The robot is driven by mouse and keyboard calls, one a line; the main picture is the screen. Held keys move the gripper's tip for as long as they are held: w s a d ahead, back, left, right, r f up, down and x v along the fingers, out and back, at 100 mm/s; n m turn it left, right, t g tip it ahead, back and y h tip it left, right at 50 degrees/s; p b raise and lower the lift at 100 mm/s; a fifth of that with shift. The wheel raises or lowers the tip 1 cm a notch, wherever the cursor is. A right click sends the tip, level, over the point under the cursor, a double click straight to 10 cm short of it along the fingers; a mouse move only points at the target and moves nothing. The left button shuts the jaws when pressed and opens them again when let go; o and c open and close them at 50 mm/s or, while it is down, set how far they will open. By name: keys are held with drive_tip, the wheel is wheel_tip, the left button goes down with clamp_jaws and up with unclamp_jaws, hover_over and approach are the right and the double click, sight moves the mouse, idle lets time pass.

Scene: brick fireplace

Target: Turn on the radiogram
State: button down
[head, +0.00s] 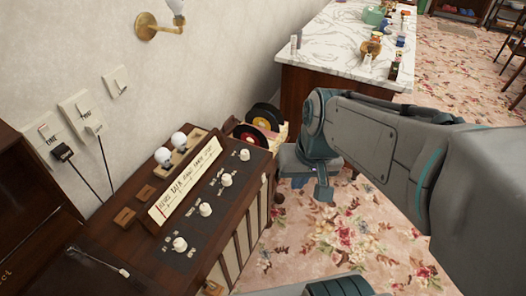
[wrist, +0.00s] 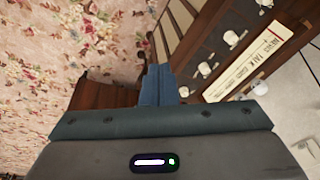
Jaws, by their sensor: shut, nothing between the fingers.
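The radiogram (head: 160,270) is a dark wooden cabinet at the lower left of the head view. Its sloped black panel (head: 215,196) carries several white knobs, including a front one (head: 180,243) and a far one (head: 244,155). A cream dial strip (head: 187,178) lies beside the panel. In the wrist view the knobs (wrist: 231,38) and dial strip (wrist: 262,58) show at the upper right. My gripper (head: 323,194) is shut and empty, to the right of the cabinet and apart from the knobs. Its closed fingers also show in the wrist view (wrist: 160,72).
A marble-topped counter (head: 340,40) with bottles stands behind. Records (head: 265,115) sit beyond the radiogram. Wall sockets (head: 80,115) with plugs and cords are at left, and a brass lamp (head: 155,27) is above. Flowered carpet (head: 350,235) is open at the right.

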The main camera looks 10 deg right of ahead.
sight(264, 178)
drive_tip(key=w+d+f+m+t+y+b, duration=0.1)
drive_tip(key=w+d+f+m+y+b, duration=0.2)
drive_tip(key=w+f+b, duration=0.5)
drive_tip(key=w+d+f+m+t+y+b, duration=0.1)
drive_tip(key=w+d+f+m+y+b, duration=0.2)
drive_tip(key=f, duration=1.4)
drive_tip(key=w+d+b, duration=0.3)
drive_tip(key=w+b, duration=0.3)
drive_tip(key=w, duration=0.2)
drive_tip(key=shift+w+d+f+t, duration=0.2)
drive_tip(key=shift+w+f+t, duration=0.1)
drive_tip(key=shift+t, duration=0.1)
drive_tip(key=w+a+r+b+x, duration=0.1)
drive_tip(key=b+x, duration=0.1)
drive_tip(key=x, duration=1.1)
drive_tip(key=shift+a+r, duration=0.35)
drive_tip(key=shift+b, duration=0.3)
